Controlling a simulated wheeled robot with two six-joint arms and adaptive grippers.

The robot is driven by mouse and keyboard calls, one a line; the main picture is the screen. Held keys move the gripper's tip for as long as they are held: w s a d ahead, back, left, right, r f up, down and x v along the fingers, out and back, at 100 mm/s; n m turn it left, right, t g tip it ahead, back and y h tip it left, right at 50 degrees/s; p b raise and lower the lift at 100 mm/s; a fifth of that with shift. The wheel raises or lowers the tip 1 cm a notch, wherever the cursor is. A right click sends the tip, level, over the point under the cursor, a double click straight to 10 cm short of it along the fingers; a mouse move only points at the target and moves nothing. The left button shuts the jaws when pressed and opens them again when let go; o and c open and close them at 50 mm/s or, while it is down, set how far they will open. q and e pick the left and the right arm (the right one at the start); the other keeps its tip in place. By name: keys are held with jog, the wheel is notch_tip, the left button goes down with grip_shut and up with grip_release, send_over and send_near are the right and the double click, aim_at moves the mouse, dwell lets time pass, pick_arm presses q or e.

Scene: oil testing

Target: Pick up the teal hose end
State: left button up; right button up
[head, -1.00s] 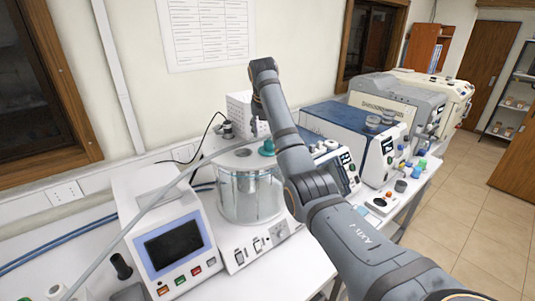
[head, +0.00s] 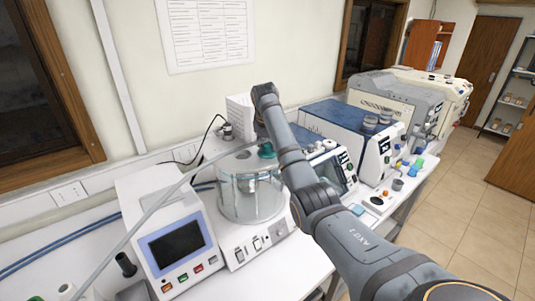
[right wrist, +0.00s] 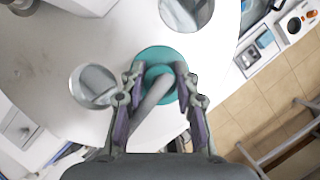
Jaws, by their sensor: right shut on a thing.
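The teal hose end (head: 266,151) sits on the lid of a clear glass vessel (head: 250,195) in the head view. A long grey hose (head: 150,210) runs from it down to the lower left. In the right wrist view the teal hose end (right wrist: 160,54) shows as a round teal collar, with the grey hose (right wrist: 150,107) passing between my fingers. My right gripper (right wrist: 159,76) is shut on the teal hose end, one finger on each side. In the head view my right gripper (head: 262,132) comes down from above and is partly hidden by my arm. My left gripper is not in view.
A device with a screen (head: 176,245) stands left of the vessel. A blue-topped instrument (head: 345,118) and other machines stand to the right. A white perforated box (head: 240,113) is behind the vessel. Two round metal parts (right wrist: 92,84) (right wrist: 187,12) lie near my fingers on the lid.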

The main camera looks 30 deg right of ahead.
grip_shut()
